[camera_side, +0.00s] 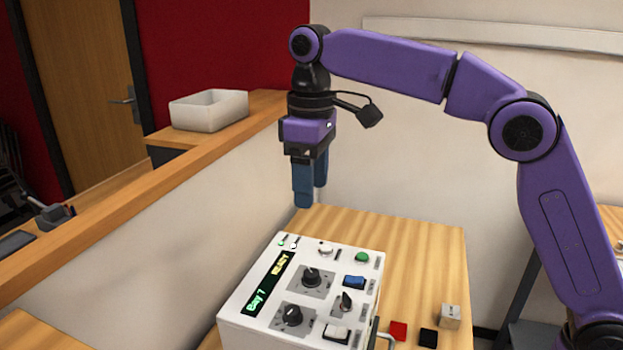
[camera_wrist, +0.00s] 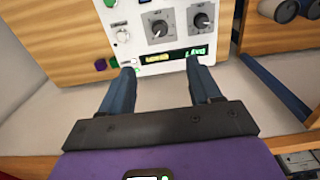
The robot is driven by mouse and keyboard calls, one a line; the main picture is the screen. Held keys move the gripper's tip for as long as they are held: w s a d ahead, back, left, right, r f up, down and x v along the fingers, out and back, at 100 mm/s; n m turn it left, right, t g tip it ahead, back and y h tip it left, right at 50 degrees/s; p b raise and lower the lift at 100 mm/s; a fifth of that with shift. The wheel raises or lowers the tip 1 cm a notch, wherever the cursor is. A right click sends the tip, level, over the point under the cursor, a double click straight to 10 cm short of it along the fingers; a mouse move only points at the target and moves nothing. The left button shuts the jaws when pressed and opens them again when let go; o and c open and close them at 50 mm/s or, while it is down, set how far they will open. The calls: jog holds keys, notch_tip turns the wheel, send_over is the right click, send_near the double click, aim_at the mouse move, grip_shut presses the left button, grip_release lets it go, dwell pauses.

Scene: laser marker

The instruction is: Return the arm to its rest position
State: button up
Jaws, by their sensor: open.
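My gripper (camera_side: 308,188) points down from my purple arm, its blue fingers apart and empty. It hangs in the air above the back left of the white control box, clear of it. The laser marker's control box (camera_side: 300,300) stands on the wooden table, with dark knobs, a green button, a blue switch and a lit display (camera_side: 268,291). In the wrist view, my gripper's two fingers (camera_wrist: 163,88) are spread, with the box's panel (camera_wrist: 125,20) beyond them. The lit display (camera_wrist: 172,55) shows between the fingertips.
A red block (camera_side: 398,331), a black block (camera_side: 428,338) and a metallic cube (camera_side: 450,316) lie right of the box on the table (camera_side: 420,240). A white bin (camera_side: 209,110) stands on the ledge behind. A wood-topped partition (camera_side: 150,185) runs along the left.

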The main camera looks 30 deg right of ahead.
dwell(0.4)
jog(key=s+d+f+n, duration=0.1)
jog(key=s+d+f, duration=0.4)
jog(key=s+d, duration=0.3)
jog(key=s+d+f+n, duration=0.1)
jog(key=s+d+f, duration=0.4)
jog(key=s+d, duration=0.3)
jog(key=s+d+f+n, duration=0.1)
jog(key=s+d+f, duration=0.5)
jog(key=s, duration=0.9)
jog(key=d, duration=0.2)
jog(key=shift+d+n, duration=0.3)
jog(key=shift+d, duration=0.1)
